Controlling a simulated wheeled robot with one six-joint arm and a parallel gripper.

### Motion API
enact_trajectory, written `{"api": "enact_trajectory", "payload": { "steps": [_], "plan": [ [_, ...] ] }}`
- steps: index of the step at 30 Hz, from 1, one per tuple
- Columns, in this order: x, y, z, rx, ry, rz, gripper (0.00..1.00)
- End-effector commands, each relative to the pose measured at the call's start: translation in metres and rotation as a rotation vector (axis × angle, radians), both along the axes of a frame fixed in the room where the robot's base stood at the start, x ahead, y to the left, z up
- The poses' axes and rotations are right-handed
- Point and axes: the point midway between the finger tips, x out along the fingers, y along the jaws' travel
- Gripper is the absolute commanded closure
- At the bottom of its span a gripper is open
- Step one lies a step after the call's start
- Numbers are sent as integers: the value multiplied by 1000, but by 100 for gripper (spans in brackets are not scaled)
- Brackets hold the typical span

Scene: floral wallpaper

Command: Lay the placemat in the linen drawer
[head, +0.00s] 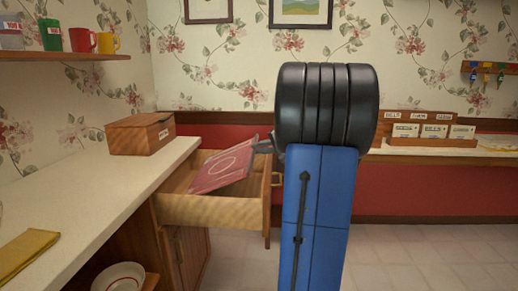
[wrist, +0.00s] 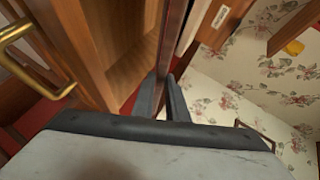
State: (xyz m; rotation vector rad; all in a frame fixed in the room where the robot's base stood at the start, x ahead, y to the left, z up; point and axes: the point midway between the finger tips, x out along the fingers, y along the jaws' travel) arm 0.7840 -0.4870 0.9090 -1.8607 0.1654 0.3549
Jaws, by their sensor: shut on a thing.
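The placemat (head: 222,166) is a red-pink rectangle with a pale oval ring. It is tilted, with its lower part inside the open linen drawer (head: 208,212) and its upper right corner at my gripper (head: 262,147). My gripper is shut on that corner, largely hidden behind my arm in the head view. In the wrist view, the fingers (wrist: 170,97) pinch the placemat (wrist: 171,42), seen nearly edge-on. The drawer's wooden inside (wrist: 130,65) shows beside it. I cannot tell whether the placemat touches the drawer floor.
A wooden box (head: 140,134) stands on the white counter (head: 95,208) above the drawer. A folded yellow cloth (head: 24,250) lies on the counter. Plates (head: 120,277) sit on a shelf below. Mugs (head: 82,40) stand on a wall shelf. Floor at right is clear.

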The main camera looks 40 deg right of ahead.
Motion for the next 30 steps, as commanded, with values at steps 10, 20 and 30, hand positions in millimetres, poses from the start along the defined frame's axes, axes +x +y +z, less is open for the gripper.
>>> {"api": "enact_trajectory", "payload": {
  "steps": [10, 20, 30],
  "plan": [
    [0, 0, -7, 0, 0, 0, 100],
    [0, 0, -7, 0, 0, 0, 68],
    [-10, -2, 9, -2, -2, -4, 68]
  ]
}}
